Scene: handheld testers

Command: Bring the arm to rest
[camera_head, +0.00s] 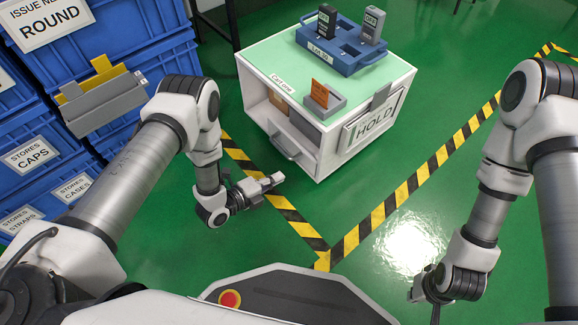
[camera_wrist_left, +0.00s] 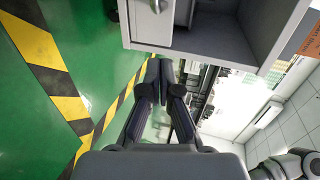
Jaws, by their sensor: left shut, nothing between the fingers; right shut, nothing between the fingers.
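My left gripper (camera_head: 272,182) is shut and empty over the green floor, just left of and in front of the white cart (camera_head: 340,155). In the left wrist view its two dark fingers (camera_wrist_left: 160,75) meet with nothing between them, below the cart's body (camera_wrist_left: 205,45). My right gripper (camera_head: 430,295) is low at the bottom right, pointing down and far from the cart. It is shut and empty, and its fingertips are mostly hidden.
Blue crates (camera_head: 150,30) are stacked at left, with a grey bin (camera_head: 105,105). Striped tape (camera_head: 385,210) crosses the open floor.

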